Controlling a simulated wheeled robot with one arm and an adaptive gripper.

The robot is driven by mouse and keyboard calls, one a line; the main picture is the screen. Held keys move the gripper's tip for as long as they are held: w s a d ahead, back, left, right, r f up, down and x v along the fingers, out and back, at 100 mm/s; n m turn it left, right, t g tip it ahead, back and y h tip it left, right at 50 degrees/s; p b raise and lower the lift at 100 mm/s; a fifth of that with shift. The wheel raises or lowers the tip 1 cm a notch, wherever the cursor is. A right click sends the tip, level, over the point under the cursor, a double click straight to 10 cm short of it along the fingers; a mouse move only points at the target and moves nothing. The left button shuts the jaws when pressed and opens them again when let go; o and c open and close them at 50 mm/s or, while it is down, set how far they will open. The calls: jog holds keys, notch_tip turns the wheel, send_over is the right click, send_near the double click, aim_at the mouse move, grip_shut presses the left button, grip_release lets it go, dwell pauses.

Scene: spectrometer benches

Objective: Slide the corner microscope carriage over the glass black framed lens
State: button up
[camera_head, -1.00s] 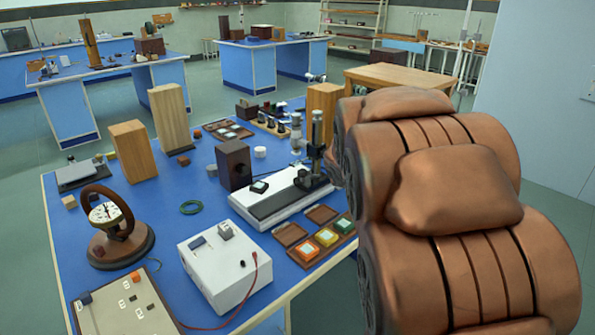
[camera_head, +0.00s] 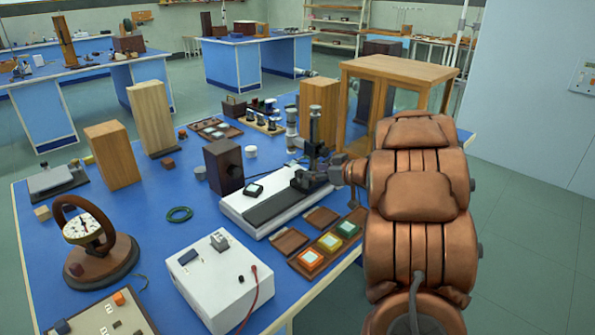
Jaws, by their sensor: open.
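The travelling microscope stands on a white base (camera_head: 236,212) with a dark rail along it. Its dark carriage (camera_head: 308,181) is at the far right end of the rail, with an upright column (camera_head: 314,126) and a pale microscope tube (camera_head: 291,132). The black framed glass lens (camera_head: 253,190) lies flat on the white base, left of the carriage. My gripper (camera_head: 338,172) is open at the right side of the carriage. My arm hides part of it, and I cannot tell whether it touches the carriage.
A tray of coloured framed pieces (camera_head: 326,247) lies in front, near the table edge. A white power box (camera_head: 218,280) is front left. A wooden cabinet (camera_head: 400,70) is behind my arm.

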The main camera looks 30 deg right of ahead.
aim_at(301, 171)
jog(key=shift+x, duration=3.65)
jog(key=shift+r, duration=0.1)
jog(key=shift+c, duration=0.2)
grip_shut()
